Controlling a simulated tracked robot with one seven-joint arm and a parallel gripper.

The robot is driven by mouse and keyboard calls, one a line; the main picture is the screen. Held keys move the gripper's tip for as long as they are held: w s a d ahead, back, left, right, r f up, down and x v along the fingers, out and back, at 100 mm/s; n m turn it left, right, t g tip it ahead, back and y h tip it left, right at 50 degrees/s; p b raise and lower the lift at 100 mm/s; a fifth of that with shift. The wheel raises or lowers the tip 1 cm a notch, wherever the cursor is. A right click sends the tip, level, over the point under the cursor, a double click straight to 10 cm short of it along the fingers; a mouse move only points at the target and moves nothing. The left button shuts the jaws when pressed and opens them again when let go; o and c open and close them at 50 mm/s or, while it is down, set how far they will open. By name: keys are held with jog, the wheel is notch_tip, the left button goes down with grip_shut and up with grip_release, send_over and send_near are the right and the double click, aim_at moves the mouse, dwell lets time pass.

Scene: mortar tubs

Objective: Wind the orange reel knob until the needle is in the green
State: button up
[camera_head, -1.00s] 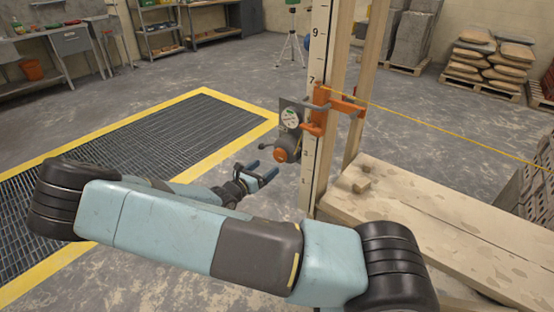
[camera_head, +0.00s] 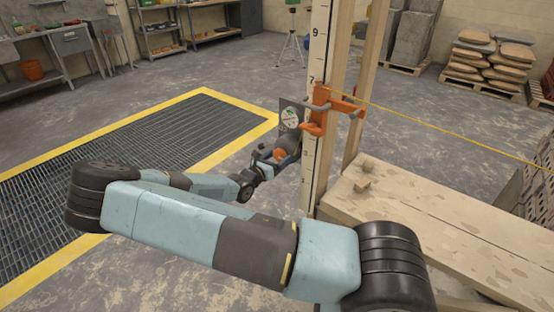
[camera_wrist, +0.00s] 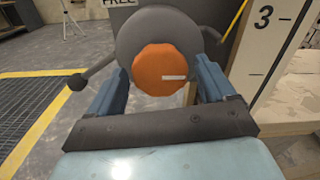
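The orange reel knob (camera_wrist: 166,68) faces my wrist camera on the front of a round grey reel (camera_wrist: 128,46), with a pale mark on its right side. In the head view the knob (camera_head: 280,154) is partly covered by my gripper (camera_head: 275,160). In the wrist view my gripper (camera_wrist: 162,76) is open, its two blue fingers flanking the knob left and right; whether they touch it I cannot tell.
A crank arm with a black ball (camera_wrist: 76,82) sticks out left of the reel. The numbered post (camera_head: 318,70) with an orange bracket (camera_head: 322,105) stands close on the right. A yellow line (camera_head: 440,130) runs right from it. A plank bench (camera_head: 430,225) lies at right.

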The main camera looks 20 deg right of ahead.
jog(key=c, duration=0.9)
jog(key=shift+m, duration=0.3)
jog(key=m, duration=1)
jog(key=shift+a+m, duration=0.1)
jog(key=shift+m, duration=0.2)
jog(key=m, duration=0.5)
jog(key=shift+m, duration=0.3)
jog(key=shift+s+f+m, duration=0.1)
jog(key=shift+f+m, duration=0.05)
jog(key=shift+m, duration=2.35)
